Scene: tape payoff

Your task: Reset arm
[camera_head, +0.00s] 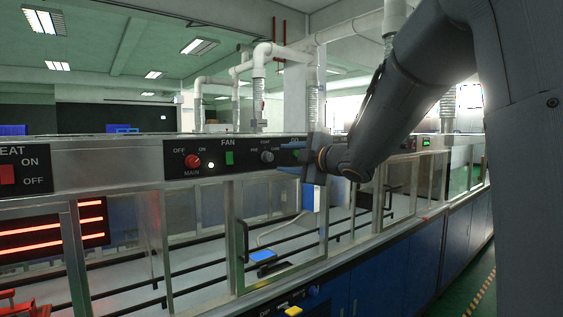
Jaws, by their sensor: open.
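My arm reaches in from the upper right in the head view, dark grey and bent. My gripper (290,170) is at its end, in front of the machine's control panel. Its fingers point left and look apart, with nothing seen between them. The gripper hides part of the panel's right end. A blue and white piece (311,196) shows just below the gripper; I cannot tell what it belongs to.
The long machine (120,172) has glass doors and a FAN panel with a red knob (193,161). Glowing heater bars (50,232) show at the left. A blue pad (263,255) lies inside. Blue cabinets (400,275) run below. Green floor (470,285) is open at the right.

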